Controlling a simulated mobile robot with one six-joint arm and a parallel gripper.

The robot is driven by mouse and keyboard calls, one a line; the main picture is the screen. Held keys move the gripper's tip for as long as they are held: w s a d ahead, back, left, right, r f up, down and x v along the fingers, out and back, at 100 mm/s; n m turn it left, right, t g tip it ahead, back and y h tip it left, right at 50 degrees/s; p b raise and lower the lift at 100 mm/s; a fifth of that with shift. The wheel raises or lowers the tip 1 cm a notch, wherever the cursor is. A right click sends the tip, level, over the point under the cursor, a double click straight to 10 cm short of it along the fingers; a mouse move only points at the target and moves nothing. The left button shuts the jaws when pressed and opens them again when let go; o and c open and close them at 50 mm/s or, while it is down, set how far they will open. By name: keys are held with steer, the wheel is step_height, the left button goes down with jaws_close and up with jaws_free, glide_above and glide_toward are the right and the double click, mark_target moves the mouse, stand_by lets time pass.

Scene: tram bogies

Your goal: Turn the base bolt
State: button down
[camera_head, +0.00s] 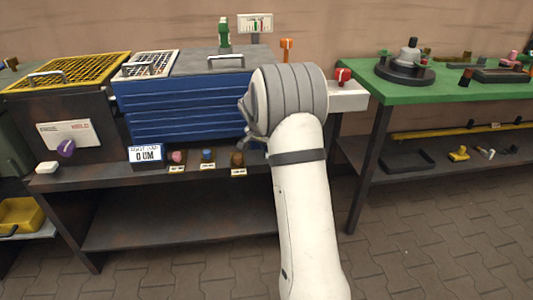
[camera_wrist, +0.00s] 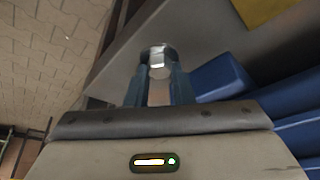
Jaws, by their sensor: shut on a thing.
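My gripper (camera_wrist: 158,70) shows in the wrist view with its two blue fingers closed around a silver, faceted, bolt-like piece (camera_wrist: 159,62). The piece's bright end stands out past the fingertips. Whether it is the base bolt, and whether it is seated in anything, I cannot tell. No other bolt is clear enough there to name as the base bolt.
A blue ribbed unit (camera_head: 185,108) stands left of my arm, with a display sign (camera_head: 146,154) and small pink, blue and brown knobs in front. A red knob (camera_head: 343,75) sits right of my arm. A green table (camera_head: 450,93) stands further right. Paved floor lies in front.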

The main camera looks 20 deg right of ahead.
steer(key=shift+w+a+m, duration=0.15)
steer(key=shift+a+m, duration=0.15)
steer(key=shift+m, duration=0.2)
steer(key=c, duration=1.5)
jaws_free()
steer(key=shift+o, duration=1.2)
steer(key=shift+d, duration=0.1)
steer(key=p+v, duration=0.2)
steer(key=v, duration=0.5)
steer(key=shift+r, duration=0.35)
steer(key=shift+a, duration=0.2)
